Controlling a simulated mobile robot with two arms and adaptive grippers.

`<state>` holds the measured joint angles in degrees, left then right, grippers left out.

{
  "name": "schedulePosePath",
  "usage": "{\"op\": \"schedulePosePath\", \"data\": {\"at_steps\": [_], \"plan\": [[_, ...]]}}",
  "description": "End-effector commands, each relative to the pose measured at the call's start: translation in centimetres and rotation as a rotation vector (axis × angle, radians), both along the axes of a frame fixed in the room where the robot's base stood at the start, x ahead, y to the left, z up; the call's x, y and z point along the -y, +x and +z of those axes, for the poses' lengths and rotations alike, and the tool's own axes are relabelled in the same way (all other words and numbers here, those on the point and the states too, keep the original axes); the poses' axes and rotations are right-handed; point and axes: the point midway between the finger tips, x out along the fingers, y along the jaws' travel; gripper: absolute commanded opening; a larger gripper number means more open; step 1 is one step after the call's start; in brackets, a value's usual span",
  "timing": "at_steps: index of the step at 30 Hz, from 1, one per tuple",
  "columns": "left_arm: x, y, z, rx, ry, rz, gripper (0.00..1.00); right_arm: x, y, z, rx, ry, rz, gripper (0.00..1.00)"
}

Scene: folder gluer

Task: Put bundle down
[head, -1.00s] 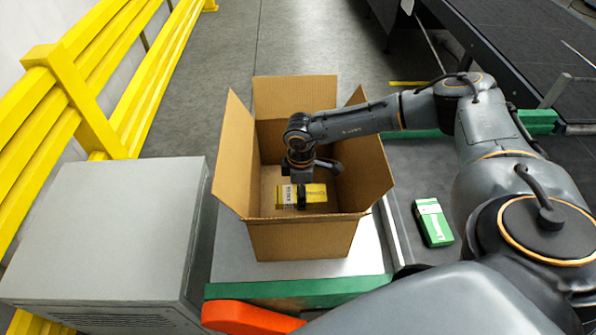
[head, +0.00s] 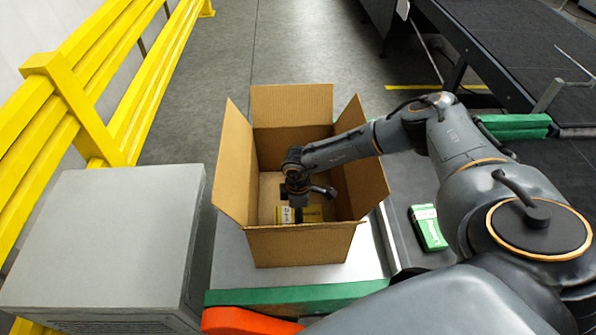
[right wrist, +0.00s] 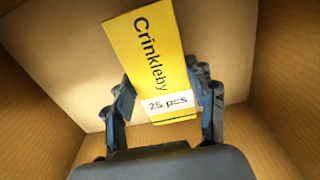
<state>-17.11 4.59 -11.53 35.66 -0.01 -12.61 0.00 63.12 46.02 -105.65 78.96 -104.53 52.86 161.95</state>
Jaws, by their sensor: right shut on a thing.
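A yellow bundle (right wrist: 150,60) printed "Crinkleby" with a white "25 pcs" label is in my right gripper (right wrist: 165,100), which is shut on it. In the head view the bundle (head: 313,213) shows low inside the open cardboard box (head: 300,245), partly hidden by my right gripper (head: 298,207) and the box's front wall. The right wrist view shows the box floor (right wrist: 75,50) behind the bundle and box walls on both sides. I cannot tell whether the bundle touches the floor. My left gripper is not in view.
The box stands with its flaps up on a light table with a green front edge (head: 290,298). A green pack (head: 428,228) lies on the dark surface to the right. A grey cabinet (head: 105,235) and yellow railing (head: 80,110) are at left.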

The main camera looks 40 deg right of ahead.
Motion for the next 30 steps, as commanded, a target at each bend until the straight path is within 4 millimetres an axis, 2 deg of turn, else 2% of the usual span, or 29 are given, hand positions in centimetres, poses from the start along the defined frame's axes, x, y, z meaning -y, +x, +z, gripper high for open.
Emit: {"op": "schedulePosePath", "data": {"at_steps": [8,9,12,23,27,30], "plan": [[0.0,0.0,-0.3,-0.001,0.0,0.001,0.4,0.0,0.0,-0.6,0.001,0.001,0.0,0.21],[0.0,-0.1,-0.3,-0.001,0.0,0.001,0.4,0.0,0.0,-0.6,0.0,0.0,0.0,0.58],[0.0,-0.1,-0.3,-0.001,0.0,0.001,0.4,0.0,0.0,-0.6,0.0,0.0,0.0,0.78],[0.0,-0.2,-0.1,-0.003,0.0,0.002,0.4,0.0,0.0,-0.4,0.0,0.0,0.0,0.79],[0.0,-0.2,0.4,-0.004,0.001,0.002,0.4,0.1,0.1,1.2,0.003,-0.001,-0.001,0.79],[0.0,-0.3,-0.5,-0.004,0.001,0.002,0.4,0.1,0.2,2.7,0.004,0.003,-0.002,0.79]]}}
